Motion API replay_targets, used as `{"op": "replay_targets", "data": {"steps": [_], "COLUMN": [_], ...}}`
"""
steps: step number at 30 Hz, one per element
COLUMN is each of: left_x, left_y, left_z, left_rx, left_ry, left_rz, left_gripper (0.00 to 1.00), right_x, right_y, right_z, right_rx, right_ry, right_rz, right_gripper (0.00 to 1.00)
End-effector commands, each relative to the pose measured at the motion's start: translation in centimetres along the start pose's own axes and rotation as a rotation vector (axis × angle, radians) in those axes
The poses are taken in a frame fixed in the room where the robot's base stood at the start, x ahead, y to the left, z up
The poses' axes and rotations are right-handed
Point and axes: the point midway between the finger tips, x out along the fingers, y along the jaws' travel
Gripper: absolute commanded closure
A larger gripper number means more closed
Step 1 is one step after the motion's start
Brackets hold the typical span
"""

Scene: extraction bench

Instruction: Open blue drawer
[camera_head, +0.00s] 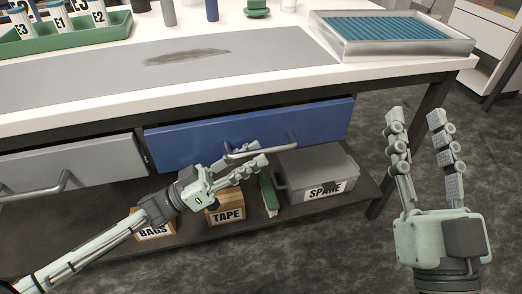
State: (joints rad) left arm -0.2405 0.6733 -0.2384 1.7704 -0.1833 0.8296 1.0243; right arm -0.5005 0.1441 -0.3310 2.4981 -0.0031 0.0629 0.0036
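The blue drawer (188,140) is under the bench top, right of the grey drawer. Its front looks close to the bench frame; I cannot tell if it stands slightly out. Its grey bar handle (287,148) is partly hidden by my fingers. My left gripper (261,154) reaches in from the lower left, with its fingertips at the handle, one above and one below the bar. I cannot tell whether they press on it. My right gripper (415,114) is open and empty, fingers pointing up, right of the bench and well away from the drawer.
The grey drawer (85,165) is at the left. A lower shelf holds the SPARE bin (322,165), TAPE box (226,217), BAGS box (153,232) and a green item (269,196). A tray (395,50) and a green rack (75,37) stand on top. Floor at right is clear.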

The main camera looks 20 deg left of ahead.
Motion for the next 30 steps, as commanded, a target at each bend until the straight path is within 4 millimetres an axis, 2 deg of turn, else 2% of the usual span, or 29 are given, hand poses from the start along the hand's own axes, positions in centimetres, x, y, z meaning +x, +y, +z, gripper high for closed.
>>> {"op": "replay_targets", "data": {"steps": [3,6,15,23,30], "left_x": [1.5,2.2,2.4,2.4,2.4], "left_y": [0.0,0.0,0.0,0.0,0.0], "left_z": [-0.1,0.0,0.0,0.0,0.0], "left_rx": [0.001,0.0,0.0,0.0,0.001], "left_ry": [0.003,0.001,0.0,0.0,0.0], "left_rz": [0.001,0.0,-0.001,-0.001,-0.001], "left_gripper": [0.66,0.66,0.66,0.98,1.0], "right_x": [0.0,0.0,0.0,0.0,0.0], "right_y": [0.0,0.0,0.0,0.0,0.0], "right_z": [-0.1,-0.1,-0.1,-0.1,-0.1], "right_rx": [0.0,0.0,0.0,0.0,0.0], "right_ry": [0.005,0.007,0.009,0.008,0.007], "right_rz": [0.0,0.0,0.0,0.0,0.0], "right_gripper": [0.6,0.6,0.6,0.6,0.6]}}
